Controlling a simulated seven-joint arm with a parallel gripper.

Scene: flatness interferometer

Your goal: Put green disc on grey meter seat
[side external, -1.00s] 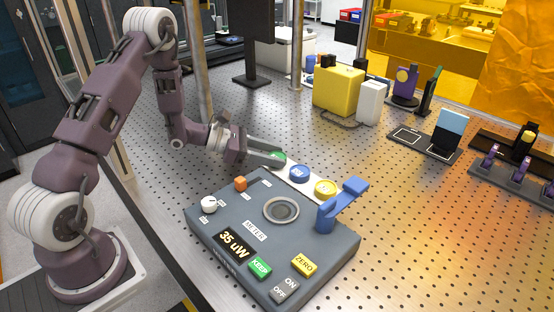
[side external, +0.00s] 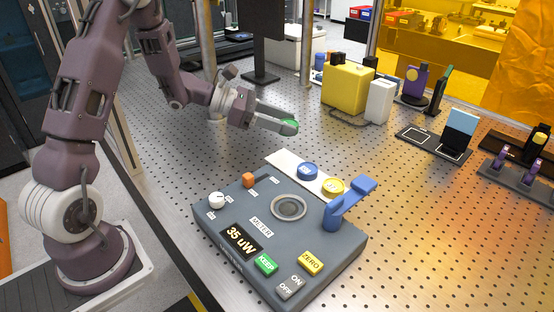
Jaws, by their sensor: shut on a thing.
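The green disc (side external: 290,124) is between the fingertips of my gripper (side external: 287,127), which is shut on it. The gripper holds it raised above the bench, behind the white strip and apart from the meter. The grey meter (side external: 218,245) is a flat box with a round ringed seat (side external: 289,207) in its top. The seat looks empty. A blue lever arm (side external: 347,204) stands at the seat's right and points up to the right, clear of the seat.
A white strip (side external: 283,160) behind the meter carries a blue disc (side external: 308,171) and a yellow disc (side external: 333,187). A yellow box (side external: 348,88) stands farther back.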

